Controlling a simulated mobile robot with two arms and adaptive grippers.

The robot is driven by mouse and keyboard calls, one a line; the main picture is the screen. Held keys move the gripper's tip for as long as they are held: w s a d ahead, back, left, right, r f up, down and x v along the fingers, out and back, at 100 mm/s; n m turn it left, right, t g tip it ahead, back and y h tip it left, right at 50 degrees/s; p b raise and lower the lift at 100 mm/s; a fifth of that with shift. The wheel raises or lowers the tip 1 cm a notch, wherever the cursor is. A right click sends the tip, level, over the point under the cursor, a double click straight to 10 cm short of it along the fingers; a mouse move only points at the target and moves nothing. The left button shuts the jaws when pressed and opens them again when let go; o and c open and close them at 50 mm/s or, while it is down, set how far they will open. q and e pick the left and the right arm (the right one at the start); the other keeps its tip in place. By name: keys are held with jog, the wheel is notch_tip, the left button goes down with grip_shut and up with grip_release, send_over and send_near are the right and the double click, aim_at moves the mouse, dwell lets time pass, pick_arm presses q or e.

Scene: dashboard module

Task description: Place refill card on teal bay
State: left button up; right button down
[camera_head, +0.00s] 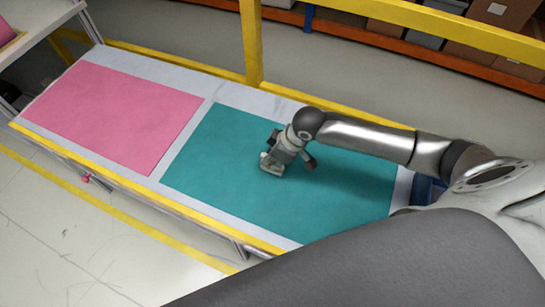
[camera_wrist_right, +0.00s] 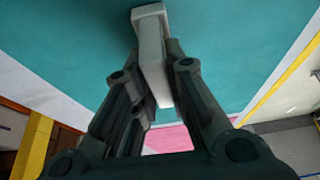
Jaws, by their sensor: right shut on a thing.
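The teal bay (camera_head: 225,190) is a flat teal rectangle on the right part of the long table. My right gripper (camera_head: 275,160) is over the middle of it, pointing down. It is shut on a pale grey, slab-like thing (camera_head: 270,168), which looks like the refill card. In the right wrist view the refill card (camera_wrist_right: 152,50) stands out between the fingers (camera_wrist_right: 155,90), with the teal surface behind it. I cannot tell whether the card touches the bay. My left gripper is not in view.
A pink bay (camera_head: 110,115) covers the left part of the table (camera_head: 190,135). A yellow post (camera_head: 251,45) and yellow rail stand along the far edge. Shelves with boxes (camera_head: 500,12) are behind. The teal around my gripper is clear.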

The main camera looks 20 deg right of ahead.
jog(key=shift+f, duration=0.15)
jog(key=c, duration=1.5)
grip_release()
jog(key=shift+o, duration=0.2)
jog(key=v, duration=1.2)
